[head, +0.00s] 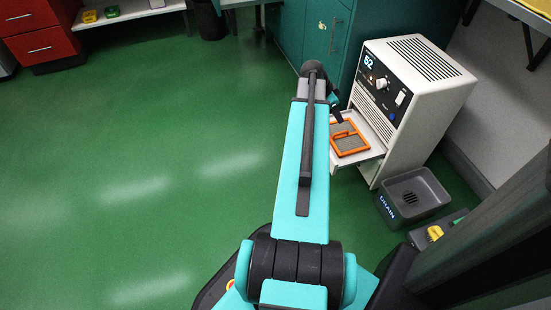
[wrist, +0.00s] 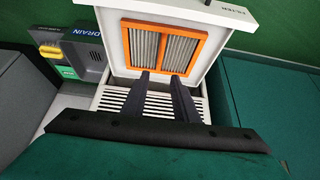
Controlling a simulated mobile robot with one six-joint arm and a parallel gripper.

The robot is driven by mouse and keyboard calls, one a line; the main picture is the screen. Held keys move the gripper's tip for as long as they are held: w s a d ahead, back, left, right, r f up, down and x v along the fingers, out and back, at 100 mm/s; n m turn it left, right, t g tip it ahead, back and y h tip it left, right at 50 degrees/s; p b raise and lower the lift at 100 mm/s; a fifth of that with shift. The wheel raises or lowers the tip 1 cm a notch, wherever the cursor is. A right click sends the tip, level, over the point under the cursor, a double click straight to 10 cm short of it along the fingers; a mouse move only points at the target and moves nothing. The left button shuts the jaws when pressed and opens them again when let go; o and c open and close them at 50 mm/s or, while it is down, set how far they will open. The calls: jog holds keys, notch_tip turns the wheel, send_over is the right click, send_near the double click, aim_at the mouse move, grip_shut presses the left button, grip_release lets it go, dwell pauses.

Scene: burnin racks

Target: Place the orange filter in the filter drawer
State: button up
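The orange filter (head: 352,147) has an orange frame around a grey pleated mesh. It lies in the pulled-out white filter drawer (head: 369,157) of the S2 machine (head: 411,88). In the wrist view the filter (wrist: 163,50) sits inside the drawer walls (wrist: 216,62), and the drawer's front edge carries a FILTER label. My gripper (wrist: 160,74) is open, its two dark fingers apart with nothing held between them. The fingertips are close to the filter's lower edge in that view; I cannot tell whether they touch. In the head view my arm partly hides the gripper.
A grey DRAIN bin (head: 413,196) stands on the floor beside the machine, near a yellow item (head: 435,233). Teal cabinets (head: 315,40) stand behind the machine. A red cabinet (head: 40,35) is at the far left. The green floor (head: 130,150) on the left is clear.

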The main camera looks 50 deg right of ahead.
jog(key=w+a+f+n+y, duration=0.1)
jog(key=w+a+f+n, duration=0.35)
jog(key=a+f, duration=0.4)
jog(key=w+a+f+n+t+y, duration=0.1)
jog(key=w+a+f+n, duration=0.35)
jog(key=a, duration=0.75)
jog(key=w+a+f+n+y, duration=0.1)
jog(key=w+a+f+n, duration=0.2)
jog(key=w+a+f, duration=0.55)
jog(key=s+a+f+n, duration=0.3)
jog(key=a, duration=0.6)
jog(key=s+a+f+n+g+y, duration=0.1)
jog(key=s+a+f+n, duration=0.2)
jog(key=a, duration=0.6)
jog(key=s+a+f+n, duration=0.3)
jog(key=s+a+f, duration=0.1)
jog(key=a, duration=0.6)
jog(key=shift+s+f+n+g+y, duration=0.1)
jog(key=shift+s+n+g+y, duration=0.1)
jog(key=shift+n+g+y, duration=0.15)
jog(key=s+a+n, duration=0.1)
jog(key=a, duration=0.1)
jog(key=s+a+f+n, duration=0.1)
jog(key=s+a, duration=0.1)
jog(key=s+a+f+n+g, duration=0.1)
jog(key=s+a, duration=0.1)
jog(key=shift+s+f, duration=0.1)
jog(key=shift+s, duration=0.15)
jog(key=shift+d, duration=0.1)
